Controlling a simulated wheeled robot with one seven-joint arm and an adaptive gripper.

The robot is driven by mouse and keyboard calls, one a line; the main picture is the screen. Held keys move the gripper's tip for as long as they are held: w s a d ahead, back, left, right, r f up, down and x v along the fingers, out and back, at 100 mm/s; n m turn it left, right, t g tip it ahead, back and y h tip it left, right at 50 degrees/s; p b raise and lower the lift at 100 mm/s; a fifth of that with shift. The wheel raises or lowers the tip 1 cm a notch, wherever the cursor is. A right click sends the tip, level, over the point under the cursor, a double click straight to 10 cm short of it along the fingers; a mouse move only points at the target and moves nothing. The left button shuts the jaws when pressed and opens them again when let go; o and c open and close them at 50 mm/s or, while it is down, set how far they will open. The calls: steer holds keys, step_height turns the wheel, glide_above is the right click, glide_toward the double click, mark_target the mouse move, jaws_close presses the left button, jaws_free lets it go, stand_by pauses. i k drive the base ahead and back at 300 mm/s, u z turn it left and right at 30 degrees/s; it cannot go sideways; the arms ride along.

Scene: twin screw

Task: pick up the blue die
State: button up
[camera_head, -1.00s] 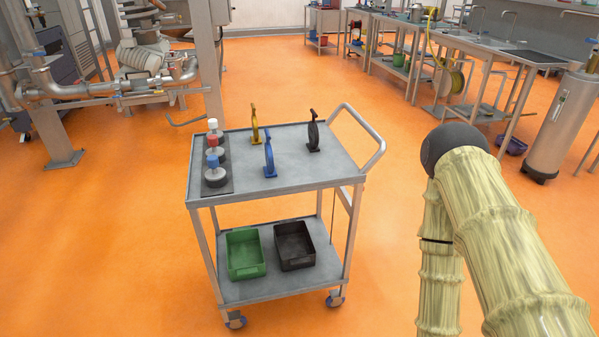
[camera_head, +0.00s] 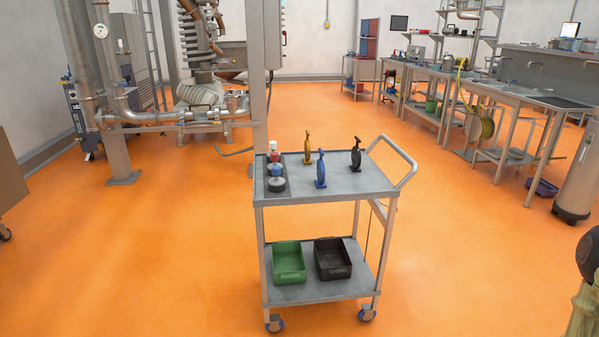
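A grey trolley (camera_head: 340,188) stands in the middle of the head view. A blue ring-shaped piece with a short handle (camera_head: 320,170) stands upright on its top, between a yellow one (camera_head: 307,147) and a black one (camera_head: 356,155). I cannot tell for sure which blue item is the die.
The trolley's lower shelf holds a green bin (camera_head: 289,262) and a black bin (camera_head: 332,258). Its handle (camera_head: 398,152) rises at the right. Pipework (camera_head: 165,117) and a column stand behind left, workbenches at the right rear. Orange floor is open around the trolley.

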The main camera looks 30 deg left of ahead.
mark_target(319, 182)
steer(key=u, duration=0.8)
steer(key=i, duration=0.7)
steer(key=u, duration=0.75)
